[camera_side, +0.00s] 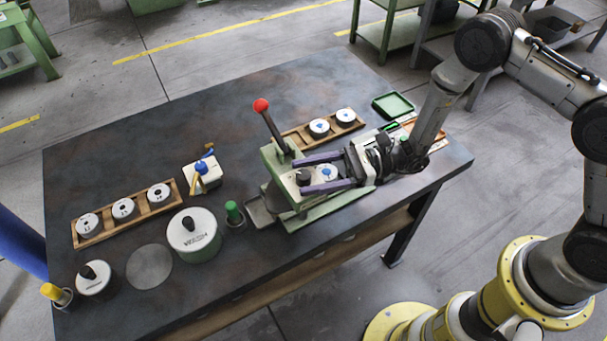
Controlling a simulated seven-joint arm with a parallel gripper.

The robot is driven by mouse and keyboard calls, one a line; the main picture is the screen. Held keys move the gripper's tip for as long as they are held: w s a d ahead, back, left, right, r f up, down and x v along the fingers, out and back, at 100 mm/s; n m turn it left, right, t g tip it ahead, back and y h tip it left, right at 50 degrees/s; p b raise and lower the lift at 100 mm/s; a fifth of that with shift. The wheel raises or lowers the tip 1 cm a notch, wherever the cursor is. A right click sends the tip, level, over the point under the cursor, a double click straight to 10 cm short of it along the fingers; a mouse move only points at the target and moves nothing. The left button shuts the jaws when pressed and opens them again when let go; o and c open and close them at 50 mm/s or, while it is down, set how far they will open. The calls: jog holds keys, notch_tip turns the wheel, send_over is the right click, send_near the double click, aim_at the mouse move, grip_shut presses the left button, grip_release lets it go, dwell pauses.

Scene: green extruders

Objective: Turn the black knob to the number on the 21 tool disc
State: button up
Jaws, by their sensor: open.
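A green extruder (273,160) with a red-tipped lever stands in the middle of the table. The black knob (303,176) sits on its white top face. My gripper (302,175) is open, with one purple finger on the far side of the knob and one on the near side. I cannot tell whether either finger touches it. A white disc with a blue mark (326,173) lies between the fingers, closer to my palm. White discs with black marks (123,208) sit in a wooden tray (144,218) at the left; their numbers are too small to read.
Another wooden tray (296,135) with two discs stands behind the extruder, and a green tray (393,105) lies to its right. A white box with a blue knob (203,174), a large lidded pot (194,233) and a green-capped piece (233,212) stand left. The back left tabletop is clear.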

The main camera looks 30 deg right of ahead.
jog(key=shift+w+a, duration=0.2)
jog(key=shift+a, duration=0.5)
grip_shut()
